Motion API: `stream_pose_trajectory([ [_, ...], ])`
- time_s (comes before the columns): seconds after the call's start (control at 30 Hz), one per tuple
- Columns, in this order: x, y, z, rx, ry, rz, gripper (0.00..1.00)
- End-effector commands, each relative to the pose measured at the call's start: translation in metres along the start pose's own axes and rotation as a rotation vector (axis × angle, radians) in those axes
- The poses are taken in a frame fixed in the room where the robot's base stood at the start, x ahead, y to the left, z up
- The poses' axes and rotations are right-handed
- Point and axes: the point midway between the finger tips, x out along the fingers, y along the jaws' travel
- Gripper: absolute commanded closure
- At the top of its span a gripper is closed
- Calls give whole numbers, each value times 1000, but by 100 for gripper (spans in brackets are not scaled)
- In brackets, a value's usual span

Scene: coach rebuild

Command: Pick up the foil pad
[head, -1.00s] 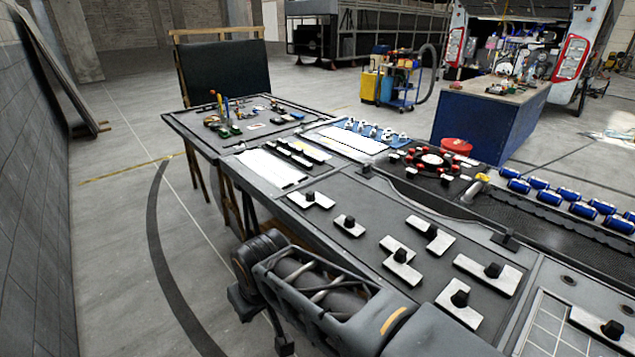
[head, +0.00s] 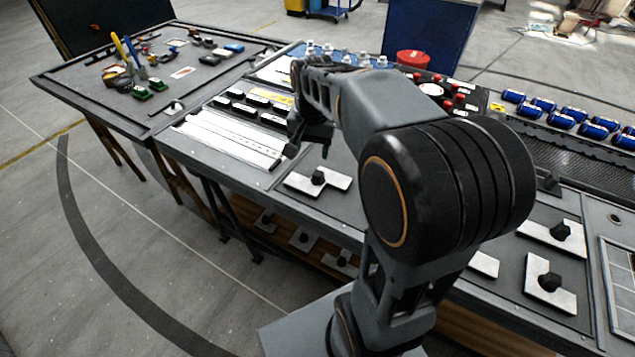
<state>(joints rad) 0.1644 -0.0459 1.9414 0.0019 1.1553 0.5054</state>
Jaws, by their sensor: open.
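I cannot tell for sure which thing is the foil pad; it may be small, far off or hidden behind my arm. My gripper (head: 309,151) points down over the bench (head: 262,178), near the right end of some long pale strips (head: 228,140). Its fingers are apart and I see nothing between them. A pale metal plate with a black knob (head: 318,180) lies just below the gripper in the picture. My arm hides the middle of the bench.
Black blocks (head: 243,106) lie behind the strips. A far board (head: 200,88) holds small tools. More knobbed plates (head: 550,284) lie at right. Open floor lies left.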

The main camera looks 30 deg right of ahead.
Motion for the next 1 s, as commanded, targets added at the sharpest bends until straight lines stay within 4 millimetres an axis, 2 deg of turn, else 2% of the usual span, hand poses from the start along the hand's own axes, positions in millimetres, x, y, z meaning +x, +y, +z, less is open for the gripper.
stream_pose_trajectory([
  [0.03, 8, 2, -16, 68, -20, 14, 40],
  [0.1, 14, 4, -32, 151, -40, 30, 40],
  [0.2, 20, 6, -48, 234, -60, 46, 40],
  [0.3, 32, 7, -56, 276, -72, 56, 40],
  [0.7, 96, 8, -52, 285, -74, 58, 40],
  [1.0, 115, 8, -50, 283, -74, 58, 40],
])
